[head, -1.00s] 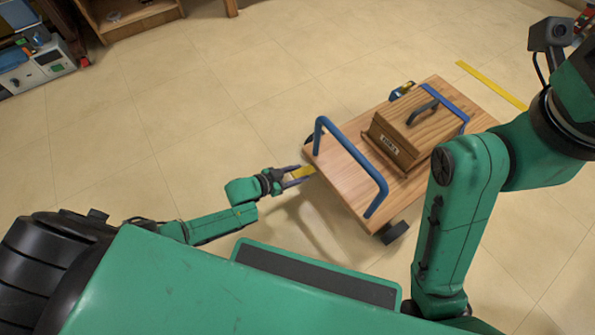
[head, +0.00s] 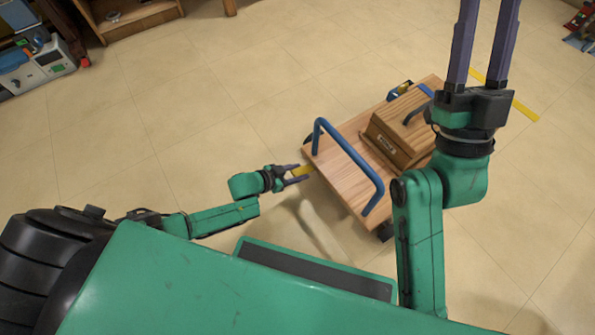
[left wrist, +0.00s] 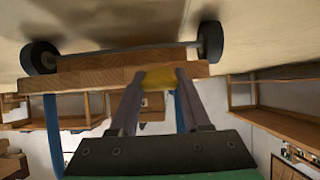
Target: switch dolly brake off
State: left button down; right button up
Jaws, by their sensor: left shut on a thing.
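The wooden dolly (head: 335,183) stands on the floor with a blue push handle (head: 350,158) at its near end. It also shows upside down in the left wrist view (left wrist: 90,74). A yellow brake lever (head: 302,171) sticks out from the dolly's near left edge; it also shows between the fingers in the left wrist view (left wrist: 158,79). My left gripper (head: 298,174) is shut on this lever. My right gripper (head: 483,40) is raised in front of the dolly's far right part, its two long fingers apart and nothing between them.
A wooden box (head: 398,133) with a dark handle rides on the dolly. A yellow floor strip (head: 525,111) lies beyond it. A shelf (head: 130,15) and a grey device (head: 30,70) stand at the upper left. The floor left of the dolly is clear.

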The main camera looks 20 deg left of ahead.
pick_arm(q)
jog(key=shift+c, duration=1.8)
grip_release()
